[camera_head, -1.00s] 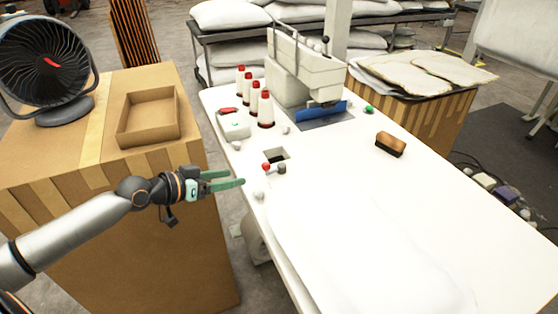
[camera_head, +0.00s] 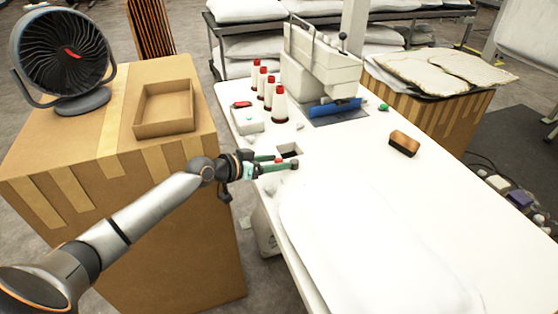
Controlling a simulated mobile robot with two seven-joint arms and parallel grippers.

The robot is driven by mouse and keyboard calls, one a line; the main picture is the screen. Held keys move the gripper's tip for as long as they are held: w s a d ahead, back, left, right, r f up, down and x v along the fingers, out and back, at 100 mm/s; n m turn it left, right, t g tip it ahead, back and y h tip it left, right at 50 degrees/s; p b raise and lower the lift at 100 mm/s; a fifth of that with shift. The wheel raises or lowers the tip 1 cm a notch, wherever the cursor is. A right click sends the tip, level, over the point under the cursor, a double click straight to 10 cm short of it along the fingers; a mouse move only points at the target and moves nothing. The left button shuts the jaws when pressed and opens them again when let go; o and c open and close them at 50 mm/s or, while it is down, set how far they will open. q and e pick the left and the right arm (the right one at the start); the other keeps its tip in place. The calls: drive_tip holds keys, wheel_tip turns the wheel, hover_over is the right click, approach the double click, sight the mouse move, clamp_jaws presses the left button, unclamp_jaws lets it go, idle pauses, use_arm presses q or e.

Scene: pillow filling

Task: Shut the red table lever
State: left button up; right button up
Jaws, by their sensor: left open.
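The red table lever (camera_head: 279,160) stands on the white table (camera_head: 370,160), beside a square hole (camera_head: 290,150) in the table top. Only its red knob shows clearly; my fingers hide much of the rest. My left gripper (camera_head: 281,164) is open with its green fingers at the lever. The red knob shows between the fingers; whether they touch it I cannot tell. My right gripper is out of view.
A white pillow (camera_head: 370,245) lies on the near part of the table. Red-topped thread cones (camera_head: 279,104), a sewing machine (camera_head: 325,65) and a brown brush (camera_head: 404,143) stand farther back. A cardboard box (camera_head: 165,110) with a fan (camera_head: 65,60) is at the left.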

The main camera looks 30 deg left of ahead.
use_arm(q)
drive_tip(key=shift+x, duration=0.85)
clamp_jaws()
idle(0.9)
